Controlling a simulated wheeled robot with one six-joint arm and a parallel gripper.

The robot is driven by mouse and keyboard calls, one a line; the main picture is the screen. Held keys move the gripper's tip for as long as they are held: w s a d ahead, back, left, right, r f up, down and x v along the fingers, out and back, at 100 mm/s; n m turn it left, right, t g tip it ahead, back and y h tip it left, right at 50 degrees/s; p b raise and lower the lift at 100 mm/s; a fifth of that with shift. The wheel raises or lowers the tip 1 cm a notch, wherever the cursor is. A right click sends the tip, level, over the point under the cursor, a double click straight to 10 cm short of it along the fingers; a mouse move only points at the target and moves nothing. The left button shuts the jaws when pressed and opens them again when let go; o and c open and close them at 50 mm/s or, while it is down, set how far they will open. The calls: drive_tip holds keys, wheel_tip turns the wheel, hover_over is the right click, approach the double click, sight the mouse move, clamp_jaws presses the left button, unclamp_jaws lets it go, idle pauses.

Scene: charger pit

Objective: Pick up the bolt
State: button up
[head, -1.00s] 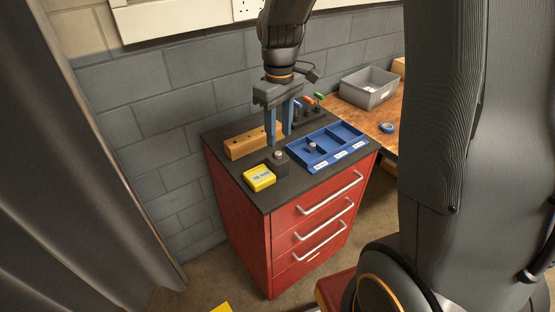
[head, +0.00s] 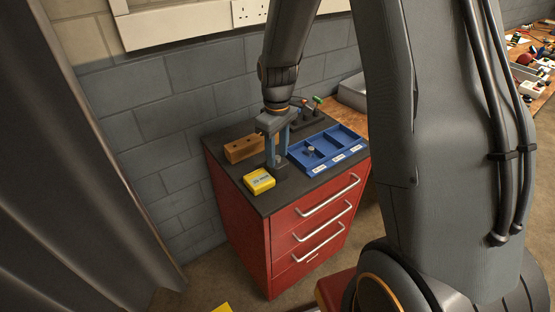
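My gripper (head: 277,158) points down over a small dark block (head: 280,172) on top of the red cabinet. Its two blue fingers are apart, one on each side of the block's top. They hide most of the small round metal piece on the block, which may be the bolt head. I cannot tell whether the fingers touch it. A second small metal piece (head: 310,151), bolt-like, lies in the blue tray (head: 331,165) to the right. It is too small to tell exactly what it is.
A yellow box (head: 259,181) is just in front-left of the block. A wooden block with holes (head: 243,149) lies behind-left. A rack with coloured handles (head: 311,112) stands behind the tray. A grey bin (head: 353,92) is on the wooden bench. The wall is close behind.

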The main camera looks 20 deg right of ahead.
sight(277, 157)
clamp_jaws()
drive_tip(key=shift+r, duration=0.1)
wheel_tip(277, 157, up, 10)
drive_tip(key=b, duration=0.2)
idle(0.4)
